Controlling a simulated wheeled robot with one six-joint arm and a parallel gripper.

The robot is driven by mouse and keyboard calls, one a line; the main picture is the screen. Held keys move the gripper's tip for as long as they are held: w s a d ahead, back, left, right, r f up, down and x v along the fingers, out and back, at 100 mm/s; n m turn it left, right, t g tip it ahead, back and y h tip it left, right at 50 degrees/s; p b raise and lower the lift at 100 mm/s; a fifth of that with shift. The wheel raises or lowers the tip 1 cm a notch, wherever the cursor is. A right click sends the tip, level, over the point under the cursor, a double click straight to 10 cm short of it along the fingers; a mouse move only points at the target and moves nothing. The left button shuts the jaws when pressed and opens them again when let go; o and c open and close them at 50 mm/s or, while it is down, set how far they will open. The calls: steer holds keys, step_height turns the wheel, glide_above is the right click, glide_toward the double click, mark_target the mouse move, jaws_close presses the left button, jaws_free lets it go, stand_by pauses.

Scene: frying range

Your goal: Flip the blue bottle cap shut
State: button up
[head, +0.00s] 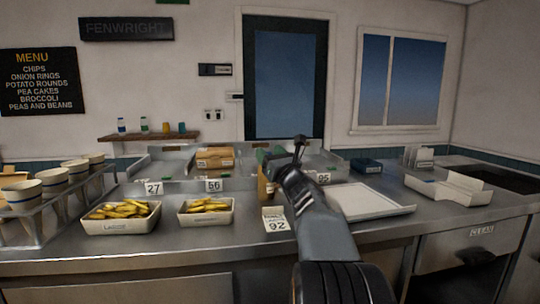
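A small bottle with blue on it (121,126) stands at the left end of the wall shelf. It is too small to tell whether its cap is open or shut. No other blue bottle cap can be made out. My gripper (284,164) is at the far end of my arm, over the middle of the steel counter, well to the right of the shelf. The arm hides much of it, and I cannot tell whether its fingers are apart or hold anything.
The wall shelf (150,137) also bears several small bottles or jars. A pale tray (368,203) lies right of my arm.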

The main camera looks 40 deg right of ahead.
steer(key=shift+o, duration=0.2)
steer(key=s+f, duration=0.1)
steer(key=s, duration=1.3)
steer(key=shift+s+a, duration=0.4)
steer(key=shift+a, duration=0.05)
steer(key=shift+c, duration=0.3)
